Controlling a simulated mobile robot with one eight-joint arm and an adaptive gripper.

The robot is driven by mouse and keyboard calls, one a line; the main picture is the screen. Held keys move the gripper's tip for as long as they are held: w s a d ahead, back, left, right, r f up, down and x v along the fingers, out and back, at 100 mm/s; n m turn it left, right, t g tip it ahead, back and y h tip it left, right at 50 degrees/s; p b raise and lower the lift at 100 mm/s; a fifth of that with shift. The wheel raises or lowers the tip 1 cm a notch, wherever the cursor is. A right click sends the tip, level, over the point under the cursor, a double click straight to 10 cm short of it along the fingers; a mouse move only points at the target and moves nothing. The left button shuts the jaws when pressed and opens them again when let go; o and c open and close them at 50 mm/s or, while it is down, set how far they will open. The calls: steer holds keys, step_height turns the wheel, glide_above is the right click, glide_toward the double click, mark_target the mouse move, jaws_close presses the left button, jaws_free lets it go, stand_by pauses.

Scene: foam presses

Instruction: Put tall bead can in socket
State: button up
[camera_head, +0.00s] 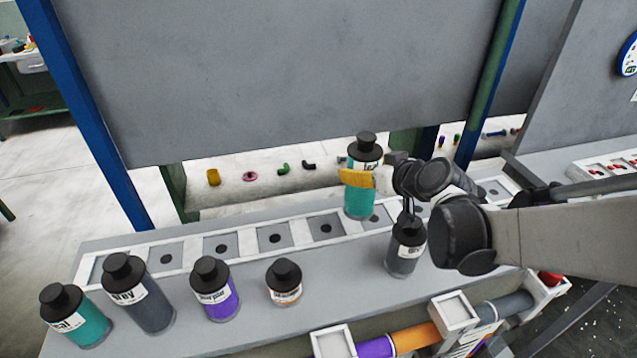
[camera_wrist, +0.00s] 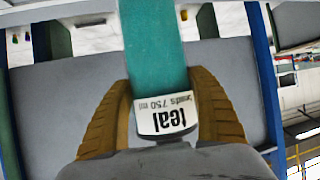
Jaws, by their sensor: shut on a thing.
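A tall teal bead can (camera_head: 361,200) with a black cap is upright in my gripper (camera_head: 358,179). The yellow fingers are shut on it, below its cap. In the wrist view the teal can (camera_wrist: 152,50) sits between both fingers (camera_wrist: 162,80), with its label reading "teal" and "750 ml". The can's base is over the row of square sockets (camera_head: 300,244) on the bench, by a socket (camera_head: 378,215) partly hidden behind it. I cannot tell whether the base is above the socket or inside it. The visible sockets to the left are empty, each with a dark dot.
In front of the sockets stand another teal can (camera_head: 80,320), a grey can (camera_head: 148,303), a purple can (camera_head: 220,302), a short can (camera_head: 285,286) and a dark grey can (camera_head: 404,260) close to my arm. A big grey panel (camera_head: 280,80) stands behind the bench.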

steer(key=w+a+f+b, duration=0.2)
steer(key=a+f+b, duration=0.2)
steer(key=a+f, duration=0.4)
steer(key=shift+f, duration=0.55)
steer(key=shift+f+b, duration=0.25)
steer(key=shift+b, duration=0.15)
steer(key=o, duration=1.4)
steer(key=shift+r, duration=0.1)
